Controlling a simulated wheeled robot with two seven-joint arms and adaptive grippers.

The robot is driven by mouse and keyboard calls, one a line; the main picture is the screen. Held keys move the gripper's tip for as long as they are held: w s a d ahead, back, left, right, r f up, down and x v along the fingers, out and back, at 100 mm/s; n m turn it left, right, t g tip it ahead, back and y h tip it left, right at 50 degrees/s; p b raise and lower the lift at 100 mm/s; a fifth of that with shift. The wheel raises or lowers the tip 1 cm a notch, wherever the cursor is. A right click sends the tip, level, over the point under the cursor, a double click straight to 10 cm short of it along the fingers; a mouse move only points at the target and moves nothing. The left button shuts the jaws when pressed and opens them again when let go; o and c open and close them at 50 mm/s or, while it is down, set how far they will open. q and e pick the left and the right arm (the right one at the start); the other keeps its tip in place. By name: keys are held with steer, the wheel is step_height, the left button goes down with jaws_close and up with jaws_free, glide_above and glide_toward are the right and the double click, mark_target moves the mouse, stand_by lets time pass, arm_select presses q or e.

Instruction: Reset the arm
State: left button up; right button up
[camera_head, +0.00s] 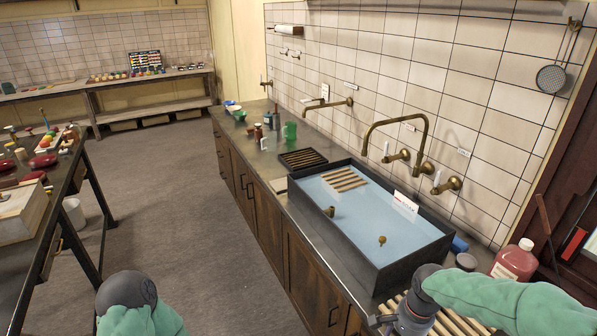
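My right arm in its green sleeve comes in from the right over the front end of the counter. My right gripper (392,326) points down at the bottom edge, over a slatted wooden rack (455,322). Its fingertips are cut off by the frame, so I cannot tell if it is open or holds anything. My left arm shows only as a green sleeve and a dark round joint at the bottom left, above the floor. My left gripper is out of view.
A dark-rimmed sink (375,262) with a pale blue basin is set in the counter, below brass taps (410,150). A red-brown bottle (514,262) stands near my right arm. A workbench (60,215) stands at the left. The floor (165,210) between is clear.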

steer(key=s+a+f+n+y, duration=0.1)
steer(key=s+a+f, duration=0.3)
steer(key=f, duration=0.5)
steer(key=s+a+f+n+y, duration=0.1)
steer(key=s+a+f+n, duration=0.3)
steer(key=a+f, duration=0.2)
steer(key=s+a+f+n+y, duration=0.1)
steer(key=s+a+f+n, duration=0.2)
steer(key=f, duration=0.8)
steer(key=shift+s+a+f, duration=0.35)
steer(key=shift+s+a, duration=0.65)
steer(key=shift+a, duration=0.25)
